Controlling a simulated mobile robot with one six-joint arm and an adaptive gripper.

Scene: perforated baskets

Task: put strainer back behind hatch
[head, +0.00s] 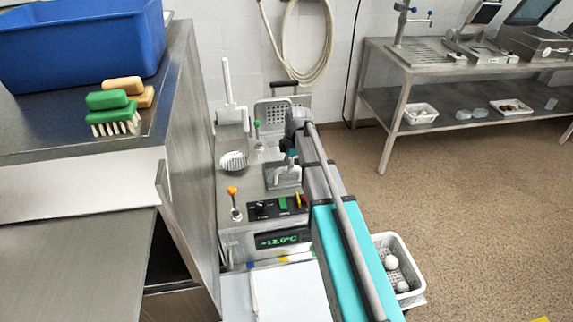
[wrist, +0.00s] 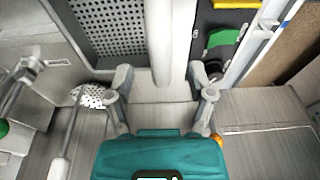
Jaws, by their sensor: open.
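A grey perforated piece, which looks like the strainer, fills the upper left of the wrist view (wrist: 112,28), framed by a pale rim. A perforated panel (head: 272,112) also stands upright at the machine's back in the head view; I cannot tell if it is the same piece. A pale bar (wrist: 167,40) runs between the fingers of my gripper (wrist: 163,92), which is open and not clamped on it. In the head view my gripper (head: 285,168) is low over the machine top, partly hidden by my arm. I cannot identify the hatch with certainty.
A round perforated skimmer (head: 234,161) lies left of my gripper; it also shows in the wrist view (wrist: 88,96). A control panel with a green switch (wrist: 224,38) is close on the right. A white basket with balls (head: 409,294) stands at the lower right.

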